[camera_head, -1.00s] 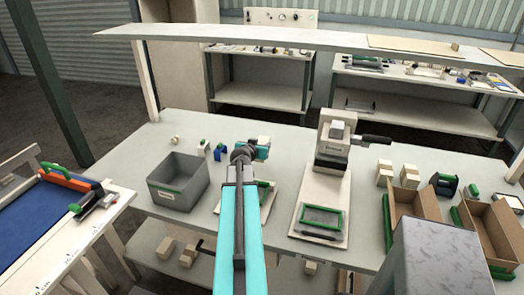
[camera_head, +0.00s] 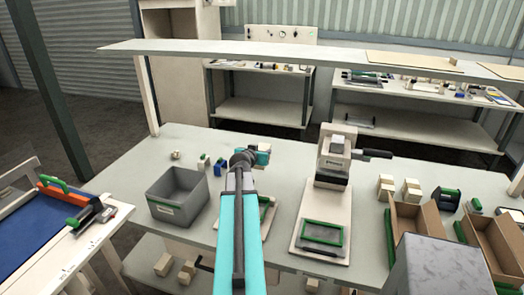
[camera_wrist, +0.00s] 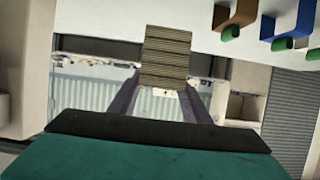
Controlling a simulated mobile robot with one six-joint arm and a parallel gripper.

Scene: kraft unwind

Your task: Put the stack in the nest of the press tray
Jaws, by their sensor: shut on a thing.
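My gripper (camera_wrist: 163,88) is shut on the stack (camera_wrist: 167,55), a brownish block of thin layers between the two fingers in the wrist view. In the head view my gripper (camera_head: 262,155) is over the table, left of the press, and the stack is mostly hidden there. The press (camera_head: 335,155) stands on a pale base board. The press tray (camera_head: 306,231), with a green-framed dark rectangular nest, lies at the front of that board. It is to the right of and nearer than my gripper.
A grey bin (camera_head: 178,195) stands left of my arm. Another pale board (camera_head: 268,213) is partly hidden behind my arm. Cardboard boxes (camera_head: 416,219) stand at the right. A long shelf (camera_head: 300,57) crosses above the table's back.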

